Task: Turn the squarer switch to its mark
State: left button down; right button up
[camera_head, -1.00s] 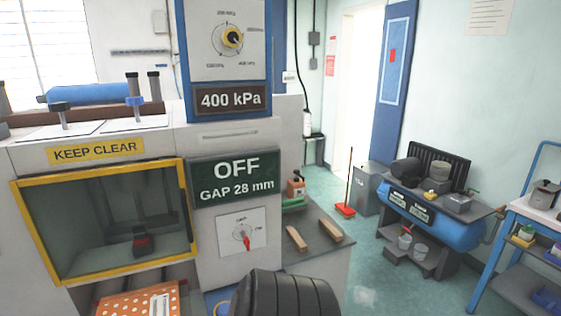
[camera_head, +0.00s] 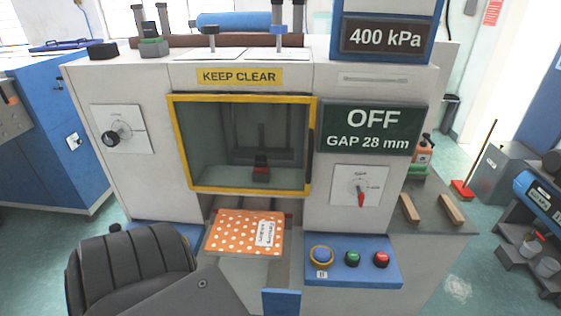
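A white switch plate (camera_head: 345,172) is on the machine's right front, below a green display (camera_head: 372,130) reading OFF and GAP 28 mm. Its red-tipped switch handle (camera_head: 361,198) points down, slightly right. Small marks stand above and right of the pivot, too small to read surely. Another white plate at the machine's left carries a black knob (camera_head: 112,138) with a small dial. I cannot read which plate is labelled squarer. Neither of my grippers is in view, and nothing touches either control.
A yellow-framed window (camera_head: 312,150) is between the two plates. Below it lies an orange dotted sheet (camera_head: 225,230) with a white label. A blue button box (camera_head: 340,275) juts out below the switch plate. A black ribbed form fills the lower left.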

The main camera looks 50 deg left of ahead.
aim_at(360, 196)
jog(key=u, duration=3.35)
jog(key=k, duration=1.8)
jog(key=z, duration=2.4)
jog(key=i, duration=0.5)
